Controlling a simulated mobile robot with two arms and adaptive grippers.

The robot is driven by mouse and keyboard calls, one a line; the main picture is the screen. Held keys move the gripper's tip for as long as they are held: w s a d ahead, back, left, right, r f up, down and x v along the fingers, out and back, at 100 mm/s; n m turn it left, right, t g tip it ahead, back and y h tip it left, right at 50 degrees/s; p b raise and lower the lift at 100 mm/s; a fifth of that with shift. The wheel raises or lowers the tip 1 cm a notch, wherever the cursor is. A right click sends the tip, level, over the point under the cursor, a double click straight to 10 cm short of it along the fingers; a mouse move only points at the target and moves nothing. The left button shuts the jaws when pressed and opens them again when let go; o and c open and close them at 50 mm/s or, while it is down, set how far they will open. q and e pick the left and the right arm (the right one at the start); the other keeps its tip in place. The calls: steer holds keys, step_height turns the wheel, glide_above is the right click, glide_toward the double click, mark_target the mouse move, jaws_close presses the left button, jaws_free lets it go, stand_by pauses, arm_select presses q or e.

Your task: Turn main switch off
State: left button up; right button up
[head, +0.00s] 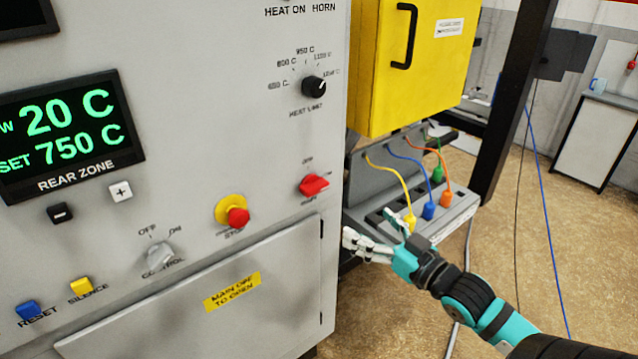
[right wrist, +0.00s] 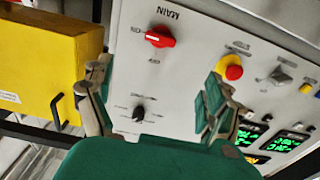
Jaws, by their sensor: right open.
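The main switch (head: 314,185) is a red rotary knob on the grey panel, near its right edge. In the right wrist view the red knob (right wrist: 159,37) shows beside the word MAIN, upside down. Its handle lies roughly sideways in both views. My left gripper is not in view.
A red stop button with yellow collar (head: 238,216) sits left of the switch. The heat limit dial (head: 313,87) is above. A yellow box (head: 412,65) projects at right. Below it, a grey socket unit (head: 462,213) with coloured plugs is close to my right gripper.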

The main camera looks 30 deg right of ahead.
mark_target(319, 189)
steer(key=w+p, duration=0.1)
steer(key=w, duration=0.4)
steer(key=w+p, duration=0.1)
steer(key=w, duration=0.5)
steer(key=w+a+p, duration=0.1)
steer(key=w+p, duration=0.1)
steer(key=w, duration=0.3)
steer(key=shift+w, duration=0.15)
steer(key=shift+w+a+f, duration=0.1)
steer(key=shift+w+a, duration=0.05)
steer(key=shift+w, duration=0.25)
steer(key=c, duration=1.2)
